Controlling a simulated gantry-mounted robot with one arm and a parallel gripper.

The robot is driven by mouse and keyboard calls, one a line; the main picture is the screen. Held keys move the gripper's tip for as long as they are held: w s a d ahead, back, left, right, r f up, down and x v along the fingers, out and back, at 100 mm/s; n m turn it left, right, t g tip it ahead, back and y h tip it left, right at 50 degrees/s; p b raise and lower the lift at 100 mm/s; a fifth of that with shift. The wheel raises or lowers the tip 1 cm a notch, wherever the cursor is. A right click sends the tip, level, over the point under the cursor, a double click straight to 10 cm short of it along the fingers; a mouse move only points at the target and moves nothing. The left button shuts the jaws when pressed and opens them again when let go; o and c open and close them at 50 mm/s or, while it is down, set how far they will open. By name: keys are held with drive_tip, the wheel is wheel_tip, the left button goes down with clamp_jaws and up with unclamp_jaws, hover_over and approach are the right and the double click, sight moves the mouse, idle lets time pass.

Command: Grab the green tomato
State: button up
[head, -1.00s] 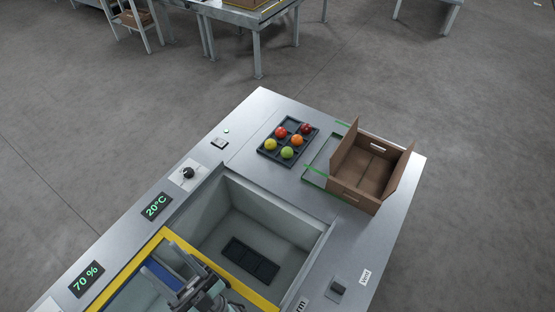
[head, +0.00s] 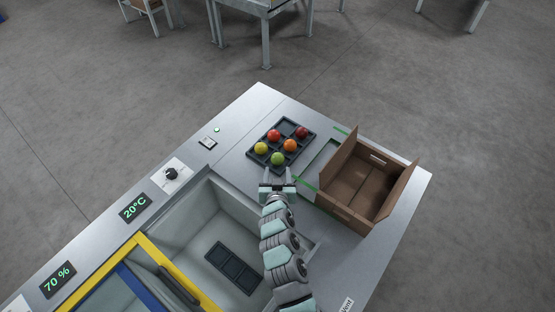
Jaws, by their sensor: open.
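The green tomato (head: 278,159) sits in the near compartment of a dark tray (head: 306,126) on the grey bench. Beside it in the tray are a yellow tomato (head: 261,147), an orange one (head: 290,146), and two red ones (head: 274,135) towards the far side. My gripper (head: 277,173) is open, with its fingers pointing at the green tomato from the near side. The fingertips are very near the tomato; I cannot tell whether they touch it.
An open cardboard box (head: 365,186) stands right of the tray. A sunken bin (head: 197,222) with an empty dark tray (head: 234,268) lies nearer, beside a yellow-framed cover (head: 141,243). A knob (head: 171,174) and displays line the left edge.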

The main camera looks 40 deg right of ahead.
sight(277, 159)
drive_tip(key=b+x, duration=0.2)
drive_tip(key=x, duration=0.8)
drive_tip(key=shift+r+b, duration=0.1)
drive_tip(key=shift+b, duration=0.25)
drive_tip(key=c, duration=0.7)
drive_tip(key=shift+r, duration=0.1)
